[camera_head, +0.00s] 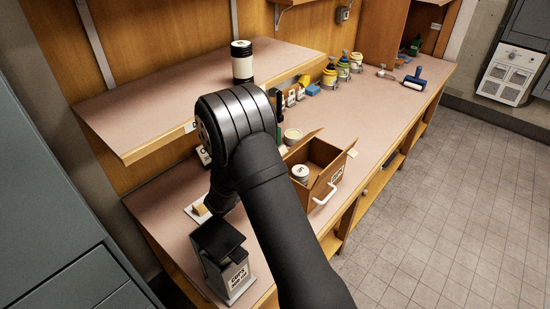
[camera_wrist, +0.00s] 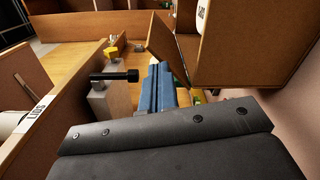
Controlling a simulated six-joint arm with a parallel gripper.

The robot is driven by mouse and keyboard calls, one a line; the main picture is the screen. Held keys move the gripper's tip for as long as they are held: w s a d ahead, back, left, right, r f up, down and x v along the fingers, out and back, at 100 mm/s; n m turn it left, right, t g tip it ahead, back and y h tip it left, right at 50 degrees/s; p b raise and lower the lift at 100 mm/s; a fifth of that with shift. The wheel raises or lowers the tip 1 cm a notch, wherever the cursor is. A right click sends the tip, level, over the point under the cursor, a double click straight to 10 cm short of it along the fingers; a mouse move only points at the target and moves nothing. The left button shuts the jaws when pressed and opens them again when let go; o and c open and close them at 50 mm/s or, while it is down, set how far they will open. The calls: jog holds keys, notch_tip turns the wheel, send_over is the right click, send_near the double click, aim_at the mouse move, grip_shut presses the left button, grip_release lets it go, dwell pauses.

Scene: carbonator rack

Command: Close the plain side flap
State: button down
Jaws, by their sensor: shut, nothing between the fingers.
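An open cardboard box (camera_head: 322,158) stands on the bench in the head view, right of my arm. A plain flap (camera_head: 301,139) stands up and leans outward at its back left. A white round container (camera_head: 300,172) shows in the box opening. My gripper (camera_wrist: 160,68) shows in the wrist view as blue fingers close together, empty. A brown panel edge and a slanted flap-like piece (camera_wrist: 167,45) lie just beyond the fingertips; I cannot tell whether they touch. In the head view my arm hides the gripper.
A grey labelled dispenser (camera_head: 225,262) stands at the bench's near left. A raised shelf (camera_head: 190,92) bears a dark jar (camera_head: 242,62).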

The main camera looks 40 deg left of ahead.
jog(key=s+a+r+m+g+h, duration=0.15)
jog(key=r+m, duration=0.25)
jog(key=m, duration=0.4)
jog(key=s+a+r+m+g, duration=0.1)
jog(key=s+a+r+m, duration=0.15)
jog(key=r+m, duration=0.45)
jog(key=w+f, duration=0.1)
jog(key=w, duration=0.2)
jog(key=w+d+f+m, duration=0.1)
jog(key=w+f, duration=0.1)
jog(key=w, duration=0.1)
jog(key=w+f+m, duration=0.1)
jog(key=w, duration=0.1)
jog(key=shift+w+d+f, duration=0.15)
jog(key=shift+w+f, duration=0.1)
jog(key=shift+w, duration=0.15)
jog(key=shift+d+f, duration=0.25)
jog(key=shift+f, duration=0.35)
jog(key=shift+d+f, duration=0.25)
jog(key=shift+f, duration=0.4)
jog(key=shift+d+f, duration=0.25)
jog(key=shift+f, duration=0.35)
jog(key=shift+r, duration=0.1)
